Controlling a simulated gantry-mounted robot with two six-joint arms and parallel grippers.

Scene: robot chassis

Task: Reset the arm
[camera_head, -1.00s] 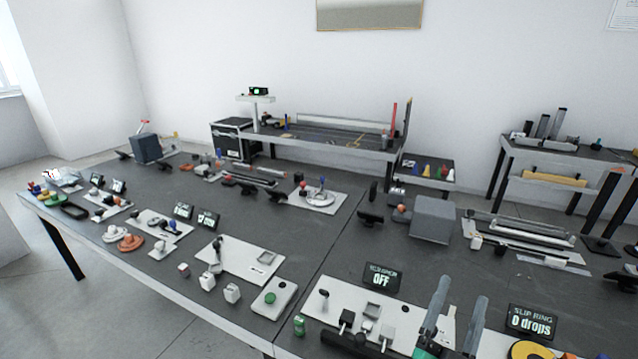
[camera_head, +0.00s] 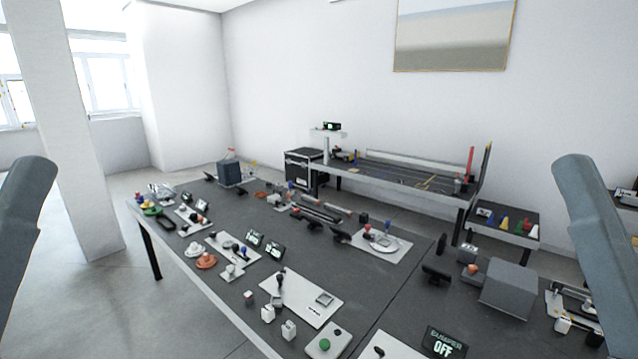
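A grey, rounded part of my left arm rises at the left edge of the head view. A similar grey part of my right arm rises at the right edge. Both stand upright, wide apart, in front of the scene. Neither shows any gripper fingers, so I cannot see my left or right gripper or whether anything is held.
A long dark table (camera_head: 400,300) carries several small test boards, knobs and displays. A display reading OFF (camera_head: 444,343) is near its front right. A grey box (camera_head: 508,289) sits at the right. A second bench (camera_head: 400,178) stands behind. Floor at left is clear.

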